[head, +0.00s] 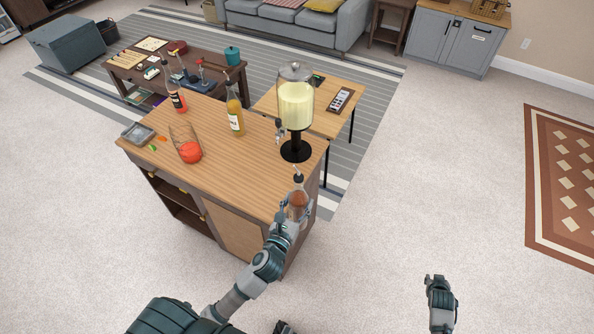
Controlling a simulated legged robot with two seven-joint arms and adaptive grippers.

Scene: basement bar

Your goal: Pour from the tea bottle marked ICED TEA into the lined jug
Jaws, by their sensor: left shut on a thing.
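My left gripper (288,211) is shut on a bottle of reddish-brown liquid (299,203) with a dark pourer top. The bottle is upright at the counter's near right corner. Its label is hidden or too small to read, and I cannot tell whether its base touches the counter. A clear glass vessel (184,133) with something red in its bottom stands on the left part of the counter, well away from the bottle. It may be the lined jug; no line can be made out. My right gripper (435,281) is low at the right, over the floor, apart from everything.
The wooden counter (225,176) also bears a drink dispenser (296,105), a yellow bottle (235,114), a red bottle (174,94) and a grey tray (138,133). The dispenser stands just behind the held bottle. The counter's middle front is clear.

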